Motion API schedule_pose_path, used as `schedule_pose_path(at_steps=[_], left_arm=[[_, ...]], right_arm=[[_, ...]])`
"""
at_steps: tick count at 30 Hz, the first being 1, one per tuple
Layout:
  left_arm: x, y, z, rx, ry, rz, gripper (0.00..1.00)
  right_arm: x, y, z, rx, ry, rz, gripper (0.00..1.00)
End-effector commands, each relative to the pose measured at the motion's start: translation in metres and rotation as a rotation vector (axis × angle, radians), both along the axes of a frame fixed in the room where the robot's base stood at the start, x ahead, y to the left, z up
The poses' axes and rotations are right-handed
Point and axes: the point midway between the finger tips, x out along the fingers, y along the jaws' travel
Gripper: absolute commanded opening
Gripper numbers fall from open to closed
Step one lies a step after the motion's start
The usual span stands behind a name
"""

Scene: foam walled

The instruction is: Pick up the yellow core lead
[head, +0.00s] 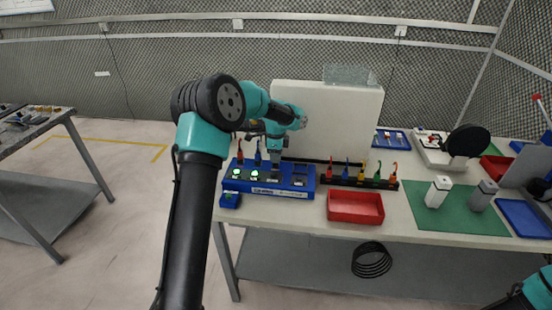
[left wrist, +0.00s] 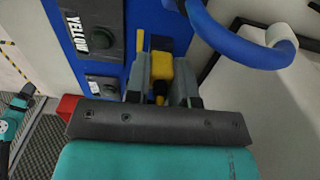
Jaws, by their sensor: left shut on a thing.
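My left gripper (head: 275,167) is over the blue test box (head: 262,192) on the bench. In the left wrist view, its fingers (left wrist: 163,92) are shut on a yellow plug, the yellow core lead (left wrist: 162,72). The lead is next to the part of the box labelled YELLOW (left wrist: 76,34), with a dark round lamp beside it. I cannot tell whether its tip is seated in the box. The gripper hides this lead in the head view. Another yellow lead (head: 362,171) stands in the black rack (head: 345,182). My right gripper is out of view.
A red lead (head: 240,151) and a blue lead (head: 258,152) stand at the box's left, near two green lamps. A red tray (head: 355,207) is in front of the rack. A white panel (head: 335,120) stands behind. A green mat (head: 460,212) lies right.

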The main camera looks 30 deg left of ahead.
Motion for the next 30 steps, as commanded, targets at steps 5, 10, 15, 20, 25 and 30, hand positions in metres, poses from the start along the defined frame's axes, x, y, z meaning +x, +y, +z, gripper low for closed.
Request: schedule_pose_path(at_steps=[5, 10, 15, 20, 25, 30], left_arm=[[0.0, 0.0, 0.001, 0.0, 0.0, 0.0, 0.0], [0.0, 0.0, 0.009, 0.0, -0.001, 0.0, 0.0], [0.0, 0.0, 0.025, 0.001, -0.002, 0.0, 0.0], [-0.004, -0.002, 0.037, 0.0, 0.0, -0.001, 0.0], [-0.02, -0.012, 0.038, 0.0, 0.001, -0.001, 0.0], [-0.043, -0.026, 0.041, 0.0, 0.0, -0.002, 0.0]], right_arm=[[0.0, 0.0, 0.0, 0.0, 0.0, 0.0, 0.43], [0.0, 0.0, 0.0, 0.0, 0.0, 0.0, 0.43], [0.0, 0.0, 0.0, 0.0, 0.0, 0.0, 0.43], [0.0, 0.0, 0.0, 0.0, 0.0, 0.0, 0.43], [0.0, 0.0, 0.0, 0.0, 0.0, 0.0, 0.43], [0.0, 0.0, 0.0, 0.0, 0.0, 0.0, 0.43]])
